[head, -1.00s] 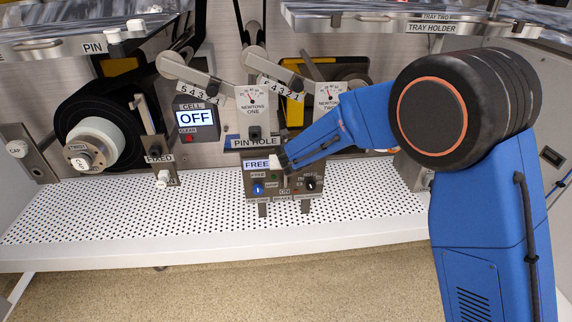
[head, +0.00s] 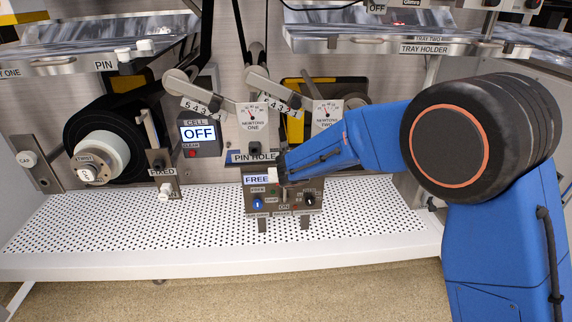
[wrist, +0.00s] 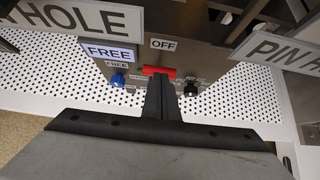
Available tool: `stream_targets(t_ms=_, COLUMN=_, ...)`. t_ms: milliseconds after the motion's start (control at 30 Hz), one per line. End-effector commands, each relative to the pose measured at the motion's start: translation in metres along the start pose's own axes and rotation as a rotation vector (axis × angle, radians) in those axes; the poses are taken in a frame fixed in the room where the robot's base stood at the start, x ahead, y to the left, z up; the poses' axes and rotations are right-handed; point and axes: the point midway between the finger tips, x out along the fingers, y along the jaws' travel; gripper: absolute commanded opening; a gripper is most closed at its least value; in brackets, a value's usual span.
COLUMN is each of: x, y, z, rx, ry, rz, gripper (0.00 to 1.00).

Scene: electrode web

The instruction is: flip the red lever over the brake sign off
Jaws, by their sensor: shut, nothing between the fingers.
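The control box (head: 256,207) stands on the perforated shelf, with a lit sign reading FREE (head: 257,180); the sign also shows in the wrist view (wrist: 108,53). The red lever (wrist: 160,71) is a short red bar just right of that sign in the wrist view, below an OFF label (wrist: 163,44). My gripper (wrist: 159,84) is shut and empty, its fingertips at the lever's lower edge in that view. I cannot tell whether they touch it. In the head view my gripper (head: 284,170) is at the box's upper front, and I cannot make out the lever there.
A blue knob (wrist: 118,80) and a black knob (wrist: 191,88) flank the fingers. The PIN HOLE plate (head: 252,156) sits just above the box. A CELL display (head: 198,134) reads OFF at left. The perforated shelf (head: 130,220) is clear at left.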

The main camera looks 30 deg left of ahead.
Motion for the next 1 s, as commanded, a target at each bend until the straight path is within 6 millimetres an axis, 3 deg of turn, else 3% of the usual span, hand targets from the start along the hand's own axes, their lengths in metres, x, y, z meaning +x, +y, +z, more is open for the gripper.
stream_targets(t_ms=500, x=-0.033, y=0.0, z=0.048, rx=0.001, ry=-0.002, rz=0.001, gripper=0.0)
stream_targets(t_ms=1000, x=-0.035, y=0.001, z=0.051, rx=0.0, ry=-0.001, rz=0.002, gripper=0.0)
